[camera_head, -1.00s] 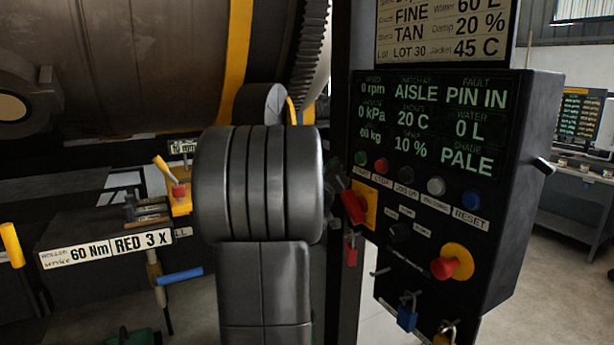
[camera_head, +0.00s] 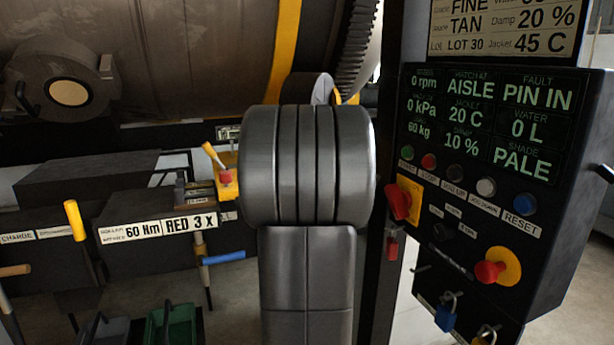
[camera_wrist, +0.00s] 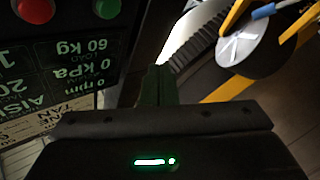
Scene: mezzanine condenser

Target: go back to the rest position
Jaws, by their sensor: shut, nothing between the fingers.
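My gripper (camera_wrist: 158,85) shows in the wrist view as narrow dark fingers pressed together, with nothing between them. It is close to the control panel (camera_wrist: 85,25), which appears upside down at the left of that view. In the head view my own arm stands upright in the middle and hides the gripper. The control panel (camera_head: 470,235) is to the right of the arm there, with lit readouts such as "PIN IN", "AISLE" and "PALE".
A big brown drum (camera_head: 190,50) with a yellow band and a toothed ring lies behind the arm. A roller (camera_wrist: 250,50) shows in the wrist view. A red switch (camera_head: 400,202), a red stop button (camera_head: 489,272) and a blue padlock (camera_head: 447,314) are on the panel. A green bin (camera_head: 172,327) is low left.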

